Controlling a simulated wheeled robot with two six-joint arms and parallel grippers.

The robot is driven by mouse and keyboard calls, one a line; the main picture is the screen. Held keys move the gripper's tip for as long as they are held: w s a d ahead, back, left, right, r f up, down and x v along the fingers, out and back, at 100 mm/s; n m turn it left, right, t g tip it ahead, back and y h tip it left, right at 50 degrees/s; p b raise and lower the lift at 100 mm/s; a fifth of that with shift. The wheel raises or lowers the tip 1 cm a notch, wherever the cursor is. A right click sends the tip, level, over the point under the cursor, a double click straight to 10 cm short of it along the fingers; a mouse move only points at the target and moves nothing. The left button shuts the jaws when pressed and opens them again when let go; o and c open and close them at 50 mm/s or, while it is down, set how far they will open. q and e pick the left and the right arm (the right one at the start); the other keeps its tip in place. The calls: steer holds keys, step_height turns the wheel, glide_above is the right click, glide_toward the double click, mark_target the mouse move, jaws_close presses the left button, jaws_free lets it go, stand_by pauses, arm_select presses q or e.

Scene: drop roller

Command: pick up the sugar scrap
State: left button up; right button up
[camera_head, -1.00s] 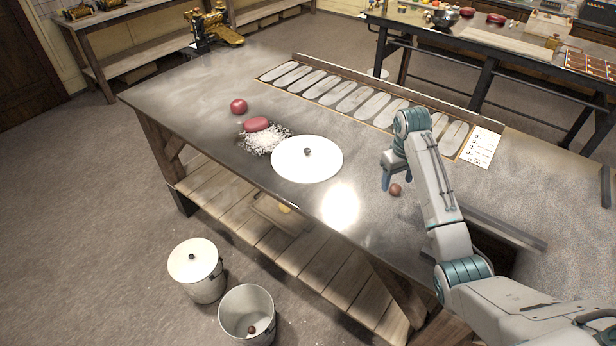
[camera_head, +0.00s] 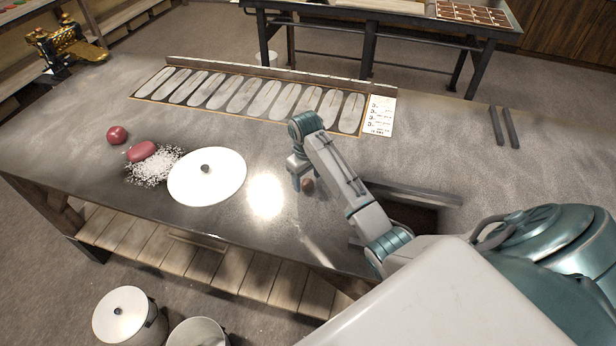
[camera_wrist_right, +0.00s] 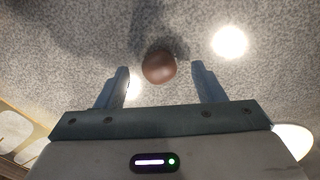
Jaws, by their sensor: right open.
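The sugar scrap, a small round brown lump (camera_head: 308,185), lies on the metal table (camera_head: 400,160) right of the bright glare spot. My right gripper (camera_head: 301,184) is above it with the fingers pointing down. In the right wrist view the lump (camera_wrist_right: 159,67) shows between the two blue fingertips, with a gap on both sides. The right gripper is open and empty. My left gripper is not in view.
A white round lid (camera_head: 207,178) with a dark knob lies left of the gripper. White crumbs (camera_head: 155,168), a pink-red lump (camera_head: 142,151) and a red ball (camera_head: 117,135) are further left. A row of oval moulds (camera_head: 250,95) lies behind. Two white buckets (camera_head: 122,312) stand on the floor.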

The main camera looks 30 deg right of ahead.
steer(key=shift+w+d+f, duration=0.1)
steer(key=shift+w+f, duration=0.05)
steer(key=shift+f, duration=0.35)
steer(key=shift+w+d+f, duration=0.1)
steer(key=shift+f, duration=0.35)
steer(key=shift+s+a+r, duration=0.2)
steer(key=shift+c, duration=1.1)
steer(key=c, duration=0.8)
steer(key=shift+c, duration=0.2)
